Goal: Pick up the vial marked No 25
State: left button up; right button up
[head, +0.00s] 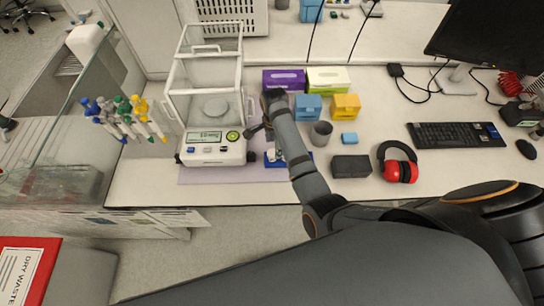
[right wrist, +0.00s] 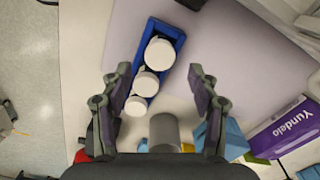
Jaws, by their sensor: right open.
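A blue rack (right wrist: 181,37) holds three white-capped vials in a row in the right wrist view: a far vial (right wrist: 159,53), a middle vial (right wrist: 146,84) and a near vial (right wrist: 136,106). I see them from above, and no number can be read. In the head view the right gripper (head: 257,131) is beside the balance. My left gripper is not in view.
A glass-walled balance (head: 213,148) stands left of the rack. Purple (head: 284,80) and green (head: 328,80) boxes, blue (head: 308,107) and yellow (head: 345,106) bins, a grey cup (head: 321,134), a dark block (head: 351,166) and red earmuffs (head: 398,165) lie to the right. Pipettes (head: 125,118) stand far left.

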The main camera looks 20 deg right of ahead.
aim_at(272, 153)
jog(key=f, duration=0.1)
jog(key=f+p, duration=0.1)
jog(key=f, duration=0.2)
jog(key=shift+s+a+f+p, duration=0.1)
jog(key=shift+a+f+p, duration=0.15)
jog(key=shift+a+p, duration=0.1)
jog(key=shift+f, duration=0.25)
jog(key=c, duration=1)
